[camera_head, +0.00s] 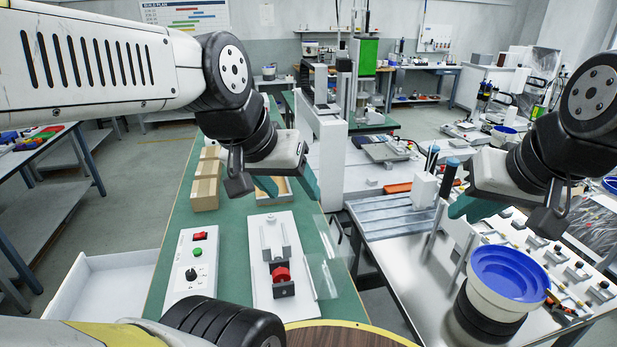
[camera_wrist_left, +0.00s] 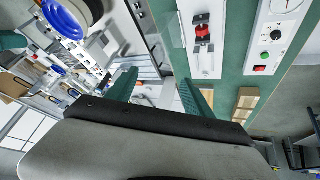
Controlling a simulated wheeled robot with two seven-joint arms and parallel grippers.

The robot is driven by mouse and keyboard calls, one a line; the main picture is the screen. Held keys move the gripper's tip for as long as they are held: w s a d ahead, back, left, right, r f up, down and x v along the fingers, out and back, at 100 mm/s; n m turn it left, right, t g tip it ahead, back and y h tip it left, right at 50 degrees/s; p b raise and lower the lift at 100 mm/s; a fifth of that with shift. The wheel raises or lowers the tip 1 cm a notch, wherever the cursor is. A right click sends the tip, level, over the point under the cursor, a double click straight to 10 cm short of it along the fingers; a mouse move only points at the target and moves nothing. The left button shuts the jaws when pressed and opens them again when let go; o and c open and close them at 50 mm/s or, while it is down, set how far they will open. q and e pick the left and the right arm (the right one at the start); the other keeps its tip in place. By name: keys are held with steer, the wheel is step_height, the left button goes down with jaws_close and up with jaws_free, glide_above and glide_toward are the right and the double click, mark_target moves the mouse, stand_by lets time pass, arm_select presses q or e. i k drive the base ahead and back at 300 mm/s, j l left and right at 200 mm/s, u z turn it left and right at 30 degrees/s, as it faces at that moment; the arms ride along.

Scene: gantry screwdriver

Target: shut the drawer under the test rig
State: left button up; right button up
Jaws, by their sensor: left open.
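The drawer (camera_head: 100,290) is a white open-topped box at the lower left in the head view. It stands pulled out from the left side of the green bench (camera_head: 170,255). The test rig, a white plate (camera_head: 262,225) with a red clamp-like part (camera_head: 281,274), sits on the bench top; the red part also shows in the left wrist view (camera_wrist_left: 203,32). My left gripper (camera_head: 290,188) is open and empty above the far part of the bench, well away from the drawer. My right gripper (camera_head: 474,206) hangs over the right table; its finger gap is unclear.
A control box (camera_head: 193,262) with red and green buttons stands beside the rig. Cardboard boxes (camera_head: 206,185) stand farther back. A clear panel (camera_head: 322,272) stands right of the rig. A blue bowl (camera_head: 508,272) is on the right table. Floor is free left of the drawer.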

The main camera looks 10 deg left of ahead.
mark_target(109, 288)
steer(key=k+j, duration=0.15)
steer(key=j, duration=0.35)
steer(key=k+j+u, duration=0.1)
steer(key=j, duration=0.4)
steer(key=k+j, duration=0.2)
steer(key=j, duration=0.3)
steer(key=k+j+u, duration=0.1)
steer(key=j, duration=0.4)
steer(key=k+j, duration=0.15)
steer(key=j, duration=0.35)
steer(key=k+j, duration=0.15)
steer(key=j, duration=0.4)
steer(key=k+j+u, duration=0.1)
steer(key=j, duration=0.4)
steer(key=k+j, duration=0.1)
steer(key=j, duration=0.8)
steer(key=k+z, duration=0.05)
